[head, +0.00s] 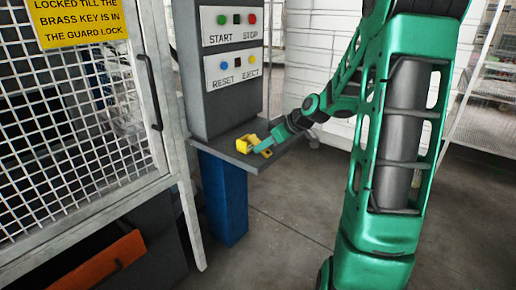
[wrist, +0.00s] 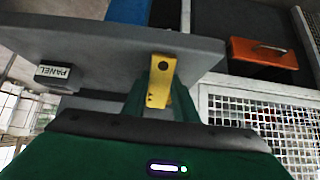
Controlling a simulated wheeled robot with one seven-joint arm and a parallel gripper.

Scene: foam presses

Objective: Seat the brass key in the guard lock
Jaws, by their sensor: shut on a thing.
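The brass key (head: 242,146) is a yellow plate-like piece at the small grey shelf below the control panel. In the wrist view the brass key (wrist: 161,80) shows a hole near its far end and stands between my green fingers. My gripper (head: 258,146) is shut on it; the wrist view also shows my gripper (wrist: 161,95). I cannot tell whether the key still touches the shelf. The guard lock is not clearly seen in either view. A yellow sign (head: 80,20) on the mesh guard names the key and lock.
The grey shelf (head: 215,152) juts from a column with START, STOP, RESET and EJECT buttons (head: 232,68). The mesh guard door (head: 70,120) with a dark handle (head: 150,92) stands at left, above an orange part (head: 108,260). The floor (head: 275,250) at centre is clear.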

